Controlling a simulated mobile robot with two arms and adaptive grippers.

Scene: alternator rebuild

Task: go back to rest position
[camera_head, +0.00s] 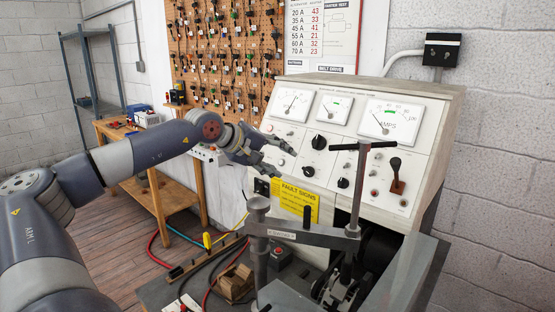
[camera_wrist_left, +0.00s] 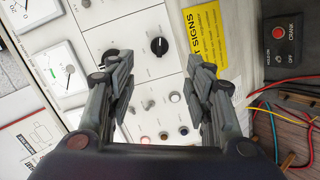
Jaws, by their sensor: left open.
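My left gripper (camera_head: 277,150) is in front of the left part of the white test bench panel (camera_head: 430,147) in the head view. In the left wrist view the gripper (camera_wrist_left: 165,82) is open, with nothing between its fingers. The panel's black knob (camera_wrist_left: 159,46) and several small buttons show behind the gap between the fingers. I cannot tell from these views whether a fingertip touches the panel. My right gripper is not in view.
A metal clamp arm (camera_head: 310,235) with a T-handle stands before the panel. A yellow sign (camera_head: 294,199) is on the panel. Cables and a wooden block (camera_head: 236,282) lie on the bench. A wooden table (camera_head: 160,185) and a blue shelf (camera_head: 75,75) stand at left.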

